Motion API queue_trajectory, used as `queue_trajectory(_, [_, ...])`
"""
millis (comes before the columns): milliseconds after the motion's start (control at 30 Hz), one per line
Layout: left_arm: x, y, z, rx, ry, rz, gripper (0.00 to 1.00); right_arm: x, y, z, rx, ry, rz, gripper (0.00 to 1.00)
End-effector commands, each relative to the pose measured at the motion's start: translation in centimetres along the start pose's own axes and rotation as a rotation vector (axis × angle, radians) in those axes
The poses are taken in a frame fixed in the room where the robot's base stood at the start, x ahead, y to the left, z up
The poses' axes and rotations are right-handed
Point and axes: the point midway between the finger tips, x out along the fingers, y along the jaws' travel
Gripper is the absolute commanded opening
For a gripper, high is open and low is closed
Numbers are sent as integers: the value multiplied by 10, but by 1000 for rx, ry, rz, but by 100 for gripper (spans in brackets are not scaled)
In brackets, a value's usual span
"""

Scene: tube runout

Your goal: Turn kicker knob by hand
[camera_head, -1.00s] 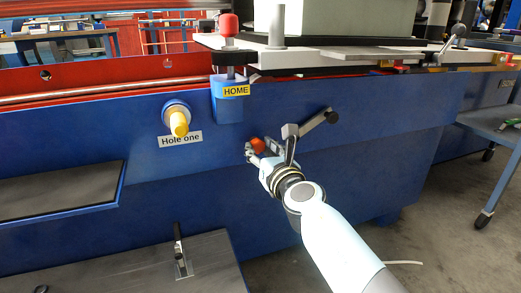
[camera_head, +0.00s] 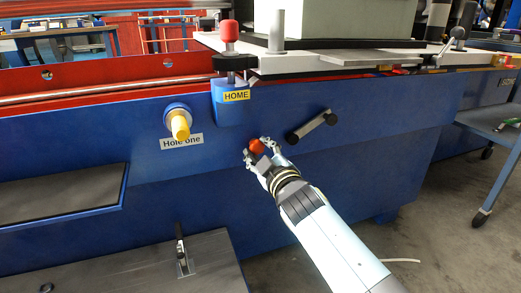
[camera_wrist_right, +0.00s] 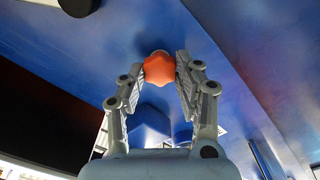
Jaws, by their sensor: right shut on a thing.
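The kicker knob is orange-red with a lobed rim. It sits on the blue machine front (camera_head: 350,165) in the head view (camera_head: 256,146), below and right of the HOME label. In the right wrist view the knob (camera_wrist_right: 159,67) lies between the two fingertips, with a finger pad against each side. My right gripper (camera_head: 258,150) is shut on the knob; it fills the middle of the right wrist view (camera_wrist_right: 160,70). My left gripper is not in view.
A grey-black crank lever (camera_head: 311,126) is right of the knob, close to my right wrist. A red-topped post (camera_head: 229,32) stands above. A dark shelf (camera_head: 60,198) juts out at left.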

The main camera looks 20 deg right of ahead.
Motion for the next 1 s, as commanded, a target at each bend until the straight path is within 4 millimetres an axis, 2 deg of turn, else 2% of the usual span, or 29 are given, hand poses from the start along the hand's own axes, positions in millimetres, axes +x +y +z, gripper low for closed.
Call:
queue_trajectory(100, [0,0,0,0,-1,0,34,0,-1,1,-3,-1,-1,9])
queue_trajectory(133, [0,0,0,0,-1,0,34,0,-1,1,-4,-1,-1,34])
queue_trajectory(267, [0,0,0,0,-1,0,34,0,-1,1,-6,-1,-1,51])
queue_trajectory(567, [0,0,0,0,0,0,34,-1,0,0,-8,0,0,52])
queue_trajectory(1000, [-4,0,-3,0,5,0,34,-20,0,0,-8,0,0,52])
